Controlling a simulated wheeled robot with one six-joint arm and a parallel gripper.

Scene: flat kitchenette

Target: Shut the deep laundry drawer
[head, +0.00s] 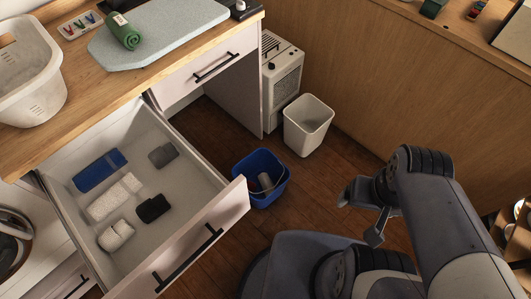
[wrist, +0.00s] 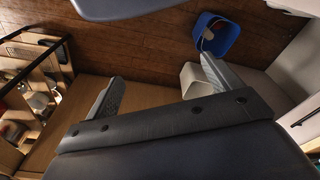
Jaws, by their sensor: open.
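The deep laundry drawer (head: 213,231) is pulled far out from under the wooden counter in the head view. Its front has a dark bar handle (head: 188,258). Inside lie a blue folded cloth (head: 100,170), a pale folded cloth (head: 115,196), a white rolled item (head: 116,235), a black item (head: 153,208) and a grey item (head: 163,155). My gripper (head: 359,213) is open and empty, well to the right of the drawer and apart from it. Its two spread fingers also show in the wrist view (wrist: 160,85).
A blue bucket (head: 260,178) stands on the floor close beside the drawer's front corner. A white bin (head: 308,125) and a white heater (head: 281,75) stand behind it. A shut upper drawer (head: 212,66) is beside the open one. Wooden floor between drawer and arm is partly clear.

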